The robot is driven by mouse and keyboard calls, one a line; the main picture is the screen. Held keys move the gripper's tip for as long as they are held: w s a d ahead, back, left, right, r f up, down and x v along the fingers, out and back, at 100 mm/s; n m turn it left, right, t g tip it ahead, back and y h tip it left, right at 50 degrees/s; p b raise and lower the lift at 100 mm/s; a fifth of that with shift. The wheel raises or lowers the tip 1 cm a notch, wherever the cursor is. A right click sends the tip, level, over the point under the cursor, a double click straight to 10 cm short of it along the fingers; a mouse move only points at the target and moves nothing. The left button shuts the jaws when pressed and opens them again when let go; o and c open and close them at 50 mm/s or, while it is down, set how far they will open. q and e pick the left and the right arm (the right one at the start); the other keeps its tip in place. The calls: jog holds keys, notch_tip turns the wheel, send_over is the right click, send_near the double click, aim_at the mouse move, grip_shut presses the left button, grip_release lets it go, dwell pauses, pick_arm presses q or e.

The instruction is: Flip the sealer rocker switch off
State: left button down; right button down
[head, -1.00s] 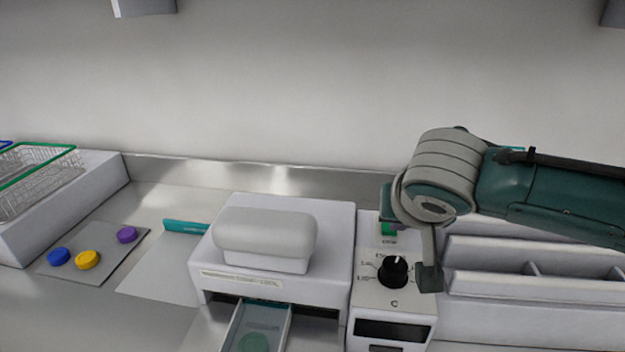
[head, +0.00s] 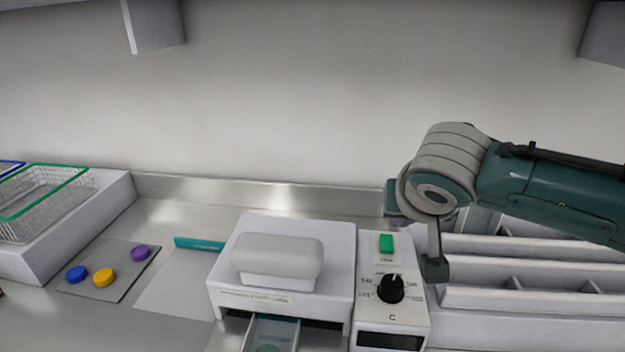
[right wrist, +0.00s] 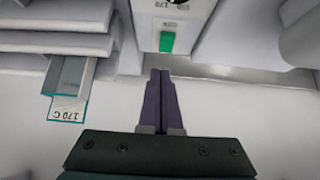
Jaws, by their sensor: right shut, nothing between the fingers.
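The sealer control unit (head: 372,300) stands on the bench right of centre in the head view. Its green rocker switch (head: 386,243) sits at the top of the panel, above a black knob (head: 391,288). I cannot tell which way the rocker is tipped. In the right wrist view the green rocker (right wrist: 167,42) lies just beyond my right gripper (right wrist: 160,73), whose purple fingers are shut together, empty and apart from it. My left gripper is not in view.
The white sealer body (head: 231,295) with an open drawer (head: 259,335) stands left of the control unit. White divided racks (head: 530,272) stand close on its right. Purple, yellow (head: 104,277) and blue discs lie on a grey mat, with wire baskets (head: 45,205) farther left.

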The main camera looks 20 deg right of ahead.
jog(key=s+a+r, duration=0.4)
jog(key=s+r, duration=0.1)
jog(key=s, duration=0.1)
jog(key=shift+s, duration=0.35)
jog(key=shift+f, duration=0.1)
jog(key=s+a+f+n+g+y, duration=0.2)
jog(key=s+a+n, duration=0.2)
jog(key=s, duration=0.5)
jog(key=s+a+f+n+g+y, duration=0.15)
jog(key=s+a+n, duration=0.25)
jog(key=s, duration=0.6)
notch_tip(320, 180, up, 29)
jog(key=p, duration=2.9)
jog(key=shift+d+r+y, duration=0.15)
jog(key=shift+d+y, duration=0.15)
jog(key=shift+y, duration=0.15)
jog(key=shift+s, duration=0.1)
